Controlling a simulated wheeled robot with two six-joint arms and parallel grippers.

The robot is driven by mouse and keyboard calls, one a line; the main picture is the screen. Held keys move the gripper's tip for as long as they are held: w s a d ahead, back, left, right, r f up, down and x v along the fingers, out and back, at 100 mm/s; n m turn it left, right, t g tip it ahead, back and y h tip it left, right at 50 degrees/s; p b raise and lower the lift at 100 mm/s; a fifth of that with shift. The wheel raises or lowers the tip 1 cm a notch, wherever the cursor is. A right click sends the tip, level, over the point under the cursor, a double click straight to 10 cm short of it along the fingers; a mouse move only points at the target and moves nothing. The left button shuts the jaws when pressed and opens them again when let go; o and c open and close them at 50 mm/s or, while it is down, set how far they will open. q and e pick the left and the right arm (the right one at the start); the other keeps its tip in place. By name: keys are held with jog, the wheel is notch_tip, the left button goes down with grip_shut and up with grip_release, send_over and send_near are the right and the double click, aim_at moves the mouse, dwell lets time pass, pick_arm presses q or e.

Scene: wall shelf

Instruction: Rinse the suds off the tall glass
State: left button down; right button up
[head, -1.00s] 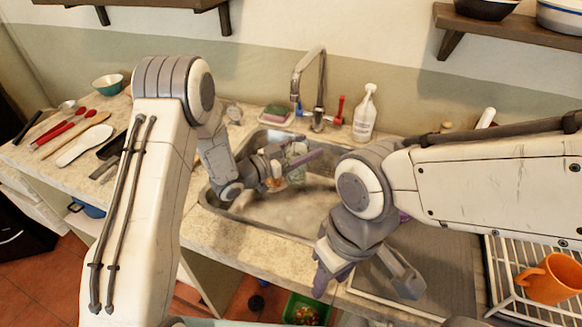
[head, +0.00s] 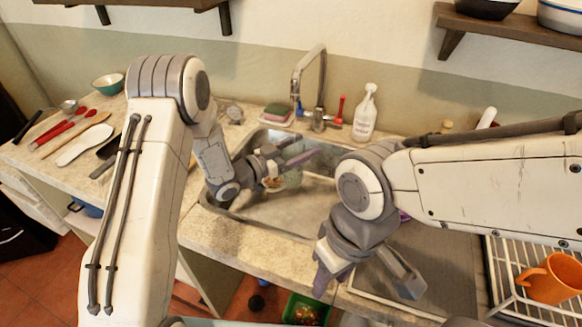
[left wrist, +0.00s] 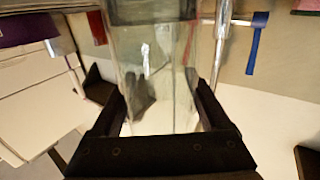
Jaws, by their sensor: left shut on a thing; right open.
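The tall glass (left wrist: 155,75) is clear and fills the middle of the left wrist view, with a dark finger on each side. In the head view a small part of the glass (head: 291,180) shows below the fingers of my left gripper (head: 288,165), over the sink (head: 270,222). My left gripper is shut on the glass. I cannot clearly tell suds on it. The tap (head: 321,85) stands behind the sink, and no water stream is visible. My right gripper (head: 366,280) is open and empty at the counter's front, right of the basin.
A spray bottle (head: 365,115) and a sponge (head: 277,112) stand behind the sink. The tap has a red handle (head: 339,107) on its right. A white rack (head: 500,285) with an orange mug (head: 548,280) is at the right. Utensils lie at the left.

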pick_arm(q)
jog(key=shift+w+d, duration=0.15)
jog(key=shift+d, duration=0.35)
jog(key=s+d+b, duration=0.1)
jog(key=s+d, duration=0.1)
jog(key=s, duration=0.5)
jog(key=shift+s, duration=0.4)
dwell(1.3)
jog(key=s+d+r+p, duration=0.1)
jog(key=s+r, duration=0.3)
jog(key=shift+s+d+p, duration=0.15)
jog(key=shift+s+p, duration=0.2)
jog(key=shift+s, duration=0.05)
dwell(0.5)
